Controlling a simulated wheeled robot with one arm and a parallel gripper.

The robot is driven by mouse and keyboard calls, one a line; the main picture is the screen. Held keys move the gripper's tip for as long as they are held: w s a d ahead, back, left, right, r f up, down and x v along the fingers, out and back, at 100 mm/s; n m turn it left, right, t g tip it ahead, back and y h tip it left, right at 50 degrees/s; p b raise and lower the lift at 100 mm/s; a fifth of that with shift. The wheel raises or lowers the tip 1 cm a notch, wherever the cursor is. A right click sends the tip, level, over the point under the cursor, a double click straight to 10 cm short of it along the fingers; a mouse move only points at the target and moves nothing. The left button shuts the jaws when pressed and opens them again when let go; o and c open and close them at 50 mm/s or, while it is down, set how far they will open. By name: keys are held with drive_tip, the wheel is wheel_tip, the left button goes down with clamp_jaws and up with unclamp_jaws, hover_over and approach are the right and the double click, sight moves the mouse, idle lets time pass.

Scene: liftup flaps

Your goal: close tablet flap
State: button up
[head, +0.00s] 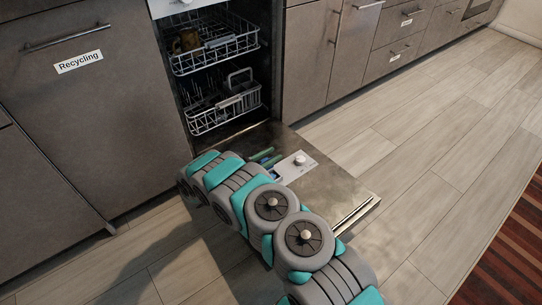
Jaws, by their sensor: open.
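The dishwasher door (335,188) is folded down flat, with its inner side facing up. A white dispenser panel (294,168) with a round knob is set into it. Small green and blue parts (267,157) show at the panel's left side, just past my arm. They are too small to tell whether one is the tablet flap or how far it stands open. My grey and teal arm crosses in front of the door from the lower right and covers its near left part. I cannot make out my gripper; the arm probably hides it.
The upper rack (214,52) and lower rack (224,112) are inside the dishwasher, and a brown item (187,41) sits in the upper one. A cabinet marked Recycling (100,110) stands at the left. Wooden floor (440,130) is clear at right, beside a striped rug (510,255).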

clamp_jaws()
idle(0.3)
